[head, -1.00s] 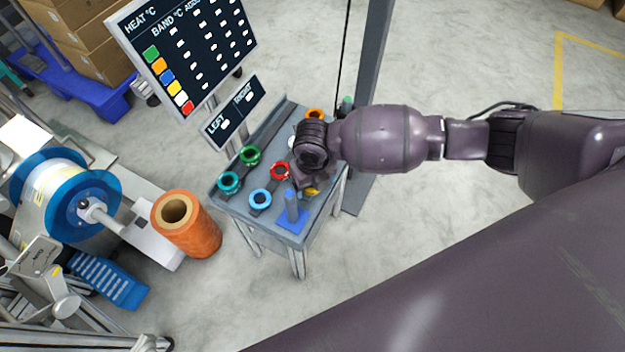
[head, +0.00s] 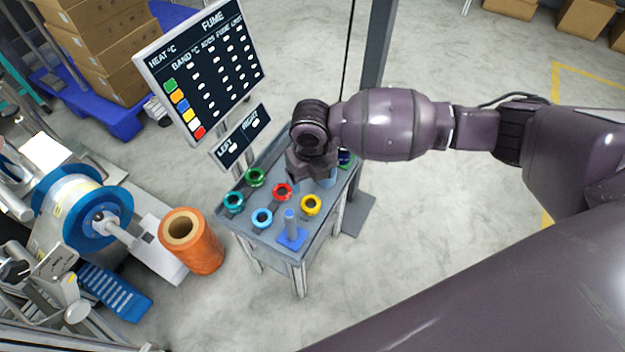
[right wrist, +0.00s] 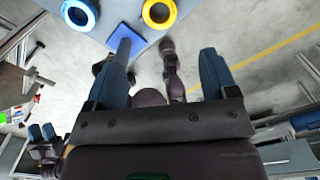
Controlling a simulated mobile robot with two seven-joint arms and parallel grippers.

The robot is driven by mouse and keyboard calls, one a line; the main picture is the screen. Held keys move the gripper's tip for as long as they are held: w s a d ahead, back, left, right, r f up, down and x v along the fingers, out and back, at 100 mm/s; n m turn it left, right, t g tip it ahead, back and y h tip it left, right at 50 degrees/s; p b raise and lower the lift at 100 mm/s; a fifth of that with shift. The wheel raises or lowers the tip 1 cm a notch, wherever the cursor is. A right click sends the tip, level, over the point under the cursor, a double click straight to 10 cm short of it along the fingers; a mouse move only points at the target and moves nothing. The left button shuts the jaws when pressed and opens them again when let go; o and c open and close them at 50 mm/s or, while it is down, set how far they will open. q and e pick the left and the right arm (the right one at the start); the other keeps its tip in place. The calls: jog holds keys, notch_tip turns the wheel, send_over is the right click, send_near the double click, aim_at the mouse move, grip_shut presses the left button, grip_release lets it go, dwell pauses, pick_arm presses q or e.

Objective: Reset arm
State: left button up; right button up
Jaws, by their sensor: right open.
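My right gripper (right wrist: 163,78) is open with nothing between its blue fingers. In the head view the right gripper (head: 322,178) is above the back right part of the grey table (head: 262,252), partly hidden by its wrist. A yellow ring (head: 311,205), a red ring (head: 282,191) and a light blue ring (head: 262,218) lie on the table, apart from the gripper. A blue post on a square base (head: 291,237) stands at the near corner. A small gripper-like part with blue tips, perhaps my left gripper (right wrist: 42,132), shows in the right wrist view.
Green (head: 255,177) and teal (head: 233,202) rings lie at the table's left. A display board (head: 202,75) and a smaller LEFT/RIGHT sign (head: 242,138) rise behind it. An orange roll (head: 192,241) and a blue-flanged reel (head: 80,212) stand left. The floor to the right is open.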

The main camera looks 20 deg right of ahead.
pick_arm(q)
jog(key=shift+w+d+r, duration=0.1)
jog(key=shift+w, duration=0.2)
pick_arm(e)
jog(key=w+a+r+m+t+y+p, duration=0.1)
jog(key=w+a+r+m+t+y, duration=0.35)
jog(key=m, duration=0.45)
jog(key=w+a+r+m+t+y+p, duration=0.1)
jog(key=a+r+m+t+y, duration=0.25)
jog(key=a+r+m, duration=0.45)
jog(key=s+d+f+m+t+h+p, duration=0.3)
jog(key=s+d+m+t+h+p, duration=0.25)
jog(key=s+d+m, duration=1.05)
pick_arm(q)
notch_tip(320, 180, up, 8)
jog(key=t+p, duration=0.1)
pick_arm(e)
jog(key=s+d+f+m+g+h, duration=0.1)
jog(key=s+d+f, duration=0.2)
jog(key=s, duration=0.5)
jog(key=s+d+f+m+g+h, duration=0.1)
jog(key=s+d+f, duration=0.2)
jog(key=s, duration=0.5)
jog(key=shift+d+f+m, duration=0.3)
jog(key=shift+d+f, duration=0.1)
jog(key=shift+f, duration=0.1)
